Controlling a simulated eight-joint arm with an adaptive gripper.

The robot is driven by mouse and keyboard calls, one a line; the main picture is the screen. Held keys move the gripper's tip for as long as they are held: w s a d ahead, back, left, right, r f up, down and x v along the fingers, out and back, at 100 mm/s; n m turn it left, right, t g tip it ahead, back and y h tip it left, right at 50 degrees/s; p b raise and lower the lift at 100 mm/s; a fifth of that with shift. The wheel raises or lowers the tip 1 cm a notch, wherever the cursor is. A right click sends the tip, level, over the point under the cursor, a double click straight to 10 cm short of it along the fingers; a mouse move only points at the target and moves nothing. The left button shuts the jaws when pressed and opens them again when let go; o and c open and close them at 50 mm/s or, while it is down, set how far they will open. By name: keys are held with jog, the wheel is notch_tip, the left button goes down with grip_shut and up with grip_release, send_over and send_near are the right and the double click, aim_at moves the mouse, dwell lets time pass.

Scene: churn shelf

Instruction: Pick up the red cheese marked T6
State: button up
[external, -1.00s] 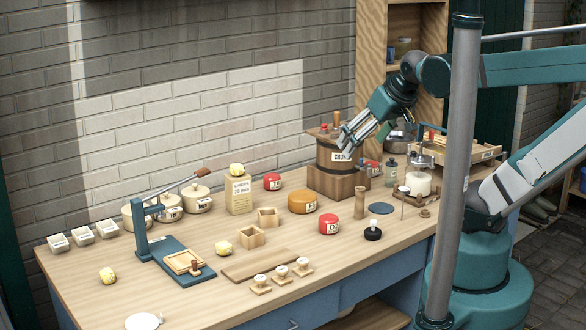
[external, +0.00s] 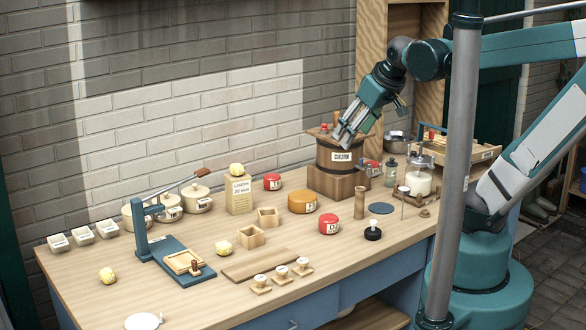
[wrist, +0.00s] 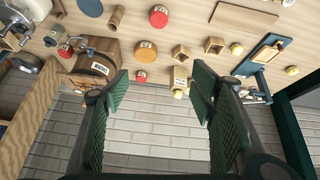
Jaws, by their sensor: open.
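Three red cheeses with white labels show. One (external: 272,182) stands at the back middle of the bench and another (external: 329,224) nearer the front. The third (external: 372,168) is at the right of the churn, partly hidden. They also show in the wrist view, as a back one (wrist: 141,76), a larger front one (wrist: 159,17) and one by the churn (wrist: 65,51). I cannot read which is T6. My gripper (external: 343,140) is open and empty, high by the churn's top, pointing down and left. In the wrist view its fingers (wrist: 162,88) are wide apart, clear of every cheese.
The wooden churn (external: 330,172) stands below my gripper. An orange cheese (external: 302,202) lies between the two left red cheeses. A carton (external: 239,196) with a yellow lump stands left of the back one. Bottles and jars crowd the right; a grey post (external: 455,180) stands in front.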

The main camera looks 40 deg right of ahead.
jog(key=w+d+r+n+g, duration=0.15)
jog(key=w+n, duration=0.25)
jog(key=w, duration=0.9)
jog(key=n+g, duration=0.5)
jog(key=n, duration=0.8)
send_over(271, 176)
notch_tip(271, 176, down, 26)
jog(key=shift+r, duration=0.1)
jog(key=shift+w+d+f, duration=0.1)
jog(key=shift+w+f, duration=0.1)
jog(key=shift+f, duration=0.4)
jog(key=shift+f, duration=0.1)
jog(key=shift+f, duration=1.2)
jog(key=shift+f, duration=0.1)
